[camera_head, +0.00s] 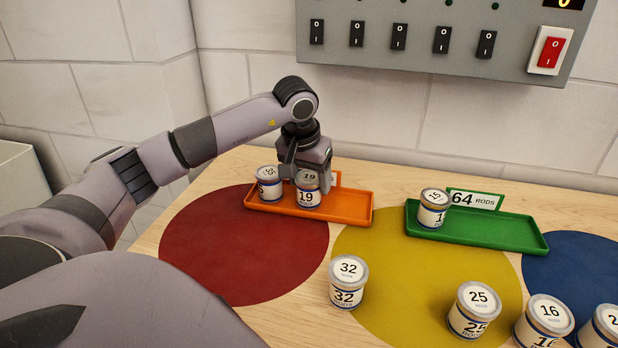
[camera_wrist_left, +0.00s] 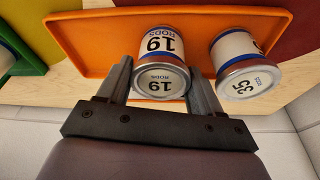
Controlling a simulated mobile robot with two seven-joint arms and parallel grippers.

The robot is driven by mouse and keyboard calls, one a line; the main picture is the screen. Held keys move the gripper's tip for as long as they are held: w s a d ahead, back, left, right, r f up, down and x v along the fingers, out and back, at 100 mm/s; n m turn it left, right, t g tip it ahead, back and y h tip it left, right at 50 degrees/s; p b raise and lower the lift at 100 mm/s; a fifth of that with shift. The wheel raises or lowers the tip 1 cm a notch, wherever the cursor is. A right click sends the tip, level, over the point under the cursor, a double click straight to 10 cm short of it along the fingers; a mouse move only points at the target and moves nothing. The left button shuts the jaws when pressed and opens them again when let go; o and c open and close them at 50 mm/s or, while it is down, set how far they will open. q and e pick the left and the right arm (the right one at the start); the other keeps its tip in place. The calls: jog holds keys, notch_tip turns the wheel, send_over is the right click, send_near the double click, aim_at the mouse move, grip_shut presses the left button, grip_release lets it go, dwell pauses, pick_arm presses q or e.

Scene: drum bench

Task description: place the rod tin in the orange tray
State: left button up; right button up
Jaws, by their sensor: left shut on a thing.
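The orange tray (camera_head: 348,208) lies on the bench at the back, partly over the red disc. My left gripper (camera_head: 308,180) is over the tray, shut on the white tin marked 19 (camera_head: 308,196). In the left wrist view the left gripper (camera_wrist_left: 160,85) has one finger on each side of the 19 tin (camera_wrist_left: 160,60). That tin is in the orange tray (camera_wrist_left: 100,45); I cannot tell whether its base touches the floor. A tin marked 35 (camera_head: 268,186) stands in the tray to its left. My right gripper is out of view.
A green tray (camera_head: 490,232) with a tin marked 15 (camera_head: 433,210) and a 64 rods sign (camera_head: 474,200) lies to the right. Tins marked 32 (camera_head: 347,283), 25 (camera_head: 474,310) and 16 (camera_head: 545,322) stand in front. A switch panel (camera_head: 440,65) hangs above. The orange tray's right end is clear.

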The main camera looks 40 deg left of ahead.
pick_arm(q)
jog(key=shift+f, duration=0.15)
jog(key=o, duration=1)
jog(key=v, duration=1.2)
jog(key=shift+s+r+p, duration=0.1)
jog(key=shift+r+p, duration=0.15)
jog(key=shift+p, duration=0.1)
